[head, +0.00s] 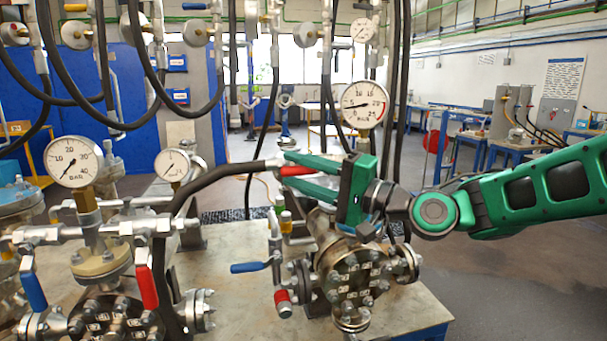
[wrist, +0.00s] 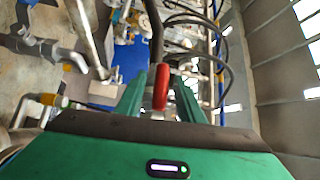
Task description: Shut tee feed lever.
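A red lever handle (head: 297,170) lies roughly level between the fingers of my gripper (head: 283,172) in the head view. In the wrist view the same red handle (wrist: 161,93) stands between the two green fingertips of my gripper (wrist: 161,82), with a gap visible on each side. My gripper is open around it. Below it in the head view is a flanged vessel (head: 360,278) with bolts. No label tells which lever is the tee feed lever. My gripper hides part of the pipework behind it.
A blue lever (head: 249,267) sticks out left of the vessel. Another red lever (head: 147,287) and a blue lever (head: 33,291) hang on the left pipework. Gauges (head: 74,162) and black hoses (head: 230,178) crowd the left and top. Open floor (head: 510,280) lies at right.

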